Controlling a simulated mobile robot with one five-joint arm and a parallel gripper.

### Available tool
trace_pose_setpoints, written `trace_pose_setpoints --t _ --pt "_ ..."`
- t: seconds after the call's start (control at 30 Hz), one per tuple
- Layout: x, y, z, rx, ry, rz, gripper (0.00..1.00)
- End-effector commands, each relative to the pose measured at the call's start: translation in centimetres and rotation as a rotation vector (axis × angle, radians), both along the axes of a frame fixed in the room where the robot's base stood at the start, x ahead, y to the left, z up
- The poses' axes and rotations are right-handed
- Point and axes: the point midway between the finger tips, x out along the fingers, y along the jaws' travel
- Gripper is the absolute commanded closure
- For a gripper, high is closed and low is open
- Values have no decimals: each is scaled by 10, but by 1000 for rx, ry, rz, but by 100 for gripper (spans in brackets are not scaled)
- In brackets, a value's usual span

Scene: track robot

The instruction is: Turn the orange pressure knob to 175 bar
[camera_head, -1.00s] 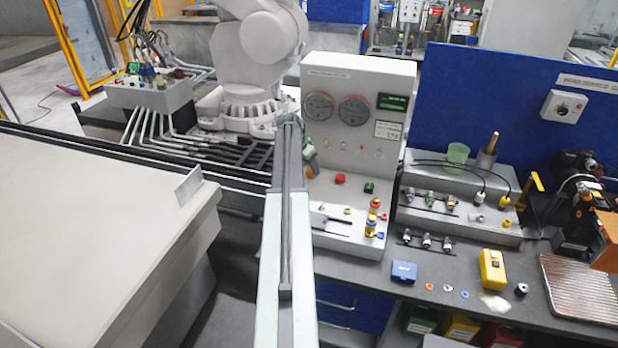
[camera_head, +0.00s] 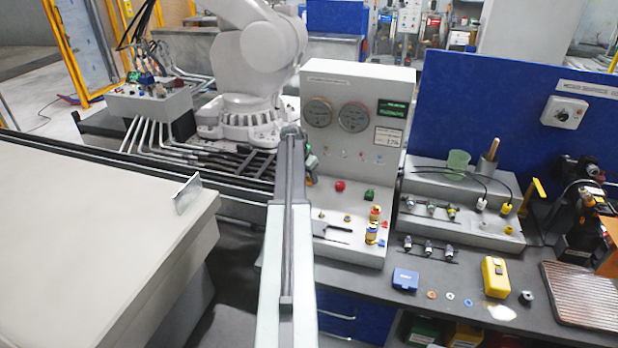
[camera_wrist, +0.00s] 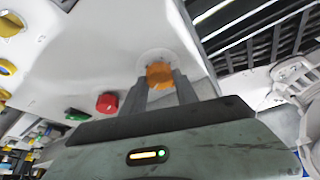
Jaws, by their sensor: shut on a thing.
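The orange pressure knob (camera_wrist: 160,74) sits on a pale round plate on the grey panel in the wrist view. My gripper (camera_wrist: 161,82) is shut on it, one finger on each side. In the head view, my arm hides most of the knob, and my gripper (camera_head: 309,165) shows only partly at the panel's left edge. The test panel (camera_head: 355,80) carries two round gauges (camera_head: 318,112) and (camera_head: 353,115) and a green display (camera_head: 391,108). The gauge and display readings are too small to make out.
A red button (camera_head: 340,186) and a green button (camera_head: 369,195) are right of my gripper; the red one also shows in the wrist view (camera_wrist: 107,103). Yellow and red fittings (camera_head: 373,226) stand on the panel's lower ledge. A white robot arm (camera_head: 262,60) stands behind on the left.

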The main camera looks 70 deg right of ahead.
Motion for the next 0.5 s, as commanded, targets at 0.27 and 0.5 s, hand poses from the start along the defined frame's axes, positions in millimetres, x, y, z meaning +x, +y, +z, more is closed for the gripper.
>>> trace_pose_setpoints --t 0.27,0.5 --pt "-3 2 0 2 0 199 100" --pt "-3 1 0 2 -1 389 100"
